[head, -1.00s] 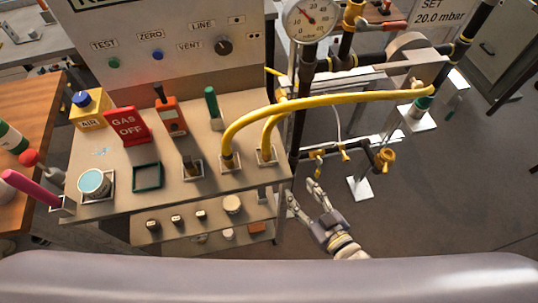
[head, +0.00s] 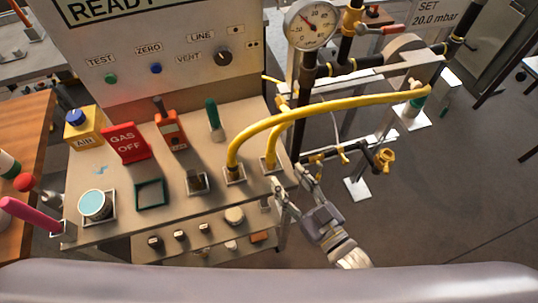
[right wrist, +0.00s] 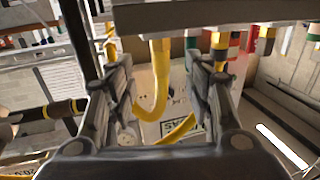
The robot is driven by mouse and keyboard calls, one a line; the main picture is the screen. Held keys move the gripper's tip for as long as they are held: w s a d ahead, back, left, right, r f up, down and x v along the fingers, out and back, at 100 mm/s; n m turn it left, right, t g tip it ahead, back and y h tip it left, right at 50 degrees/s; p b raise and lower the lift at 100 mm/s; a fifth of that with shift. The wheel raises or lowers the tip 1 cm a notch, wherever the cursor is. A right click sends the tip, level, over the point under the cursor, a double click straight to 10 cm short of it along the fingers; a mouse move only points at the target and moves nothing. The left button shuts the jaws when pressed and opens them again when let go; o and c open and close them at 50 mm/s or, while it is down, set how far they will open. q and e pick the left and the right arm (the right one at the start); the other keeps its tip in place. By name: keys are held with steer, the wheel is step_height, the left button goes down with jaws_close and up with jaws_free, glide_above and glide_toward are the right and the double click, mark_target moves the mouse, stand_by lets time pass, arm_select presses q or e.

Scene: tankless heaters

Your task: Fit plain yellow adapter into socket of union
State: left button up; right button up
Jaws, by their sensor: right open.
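Two yellow hoses (head: 330,106) arch over the grey bench, and their near ends stand in square holders at its right side. The yellow end piece nearest my gripper (head: 270,163) may be the plain adapter; I cannot tell for sure. A brass fitting (head: 384,158) on the dark pipe at the right may be the union; its socket is not clear. My right gripper (head: 290,182) is open beside the bench's right edge, close to that hose end. In the right wrist view a yellow hose end (right wrist: 160,65) shows between the open fingers, with no contact visible. My left gripper is not in view.
The bench top (head: 120,220) holds a red gas-off sign (head: 126,144), a yellow air box (head: 84,130), a blue-topped cup (head: 95,205) and several tools. A pressure gauge (head: 311,25) and dark pipes stand behind my gripper.

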mark_target(274, 159)
steer(key=x, duration=0.3)
steer(key=shift+w+a+r, duration=0.1)
steer(key=shift+w, duration=0.2)
steer(key=x, duration=0.1)
steer(key=p+x, duration=0.1)
steer(key=x, duration=0.1)
steer(key=p+x, duration=0.1)
steer(key=x, duration=0.1)
steer(key=shift+s+r, duration=0.1)
steer(key=shift+r, duration=0.25)
steer(key=shift+w+a+f, duration=0.1)
steer(key=shift+w+a, duration=0.15)
steer(key=shift+w, duration=0.05)
steer(key=shift+s, duration=0.1)
steer(key=shift+c, duration=0.6)
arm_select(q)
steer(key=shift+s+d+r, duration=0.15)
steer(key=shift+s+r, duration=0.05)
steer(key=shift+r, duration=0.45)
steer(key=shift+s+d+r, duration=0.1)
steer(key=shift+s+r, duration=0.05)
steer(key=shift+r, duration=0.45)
arm_select(e)
jaws_close()
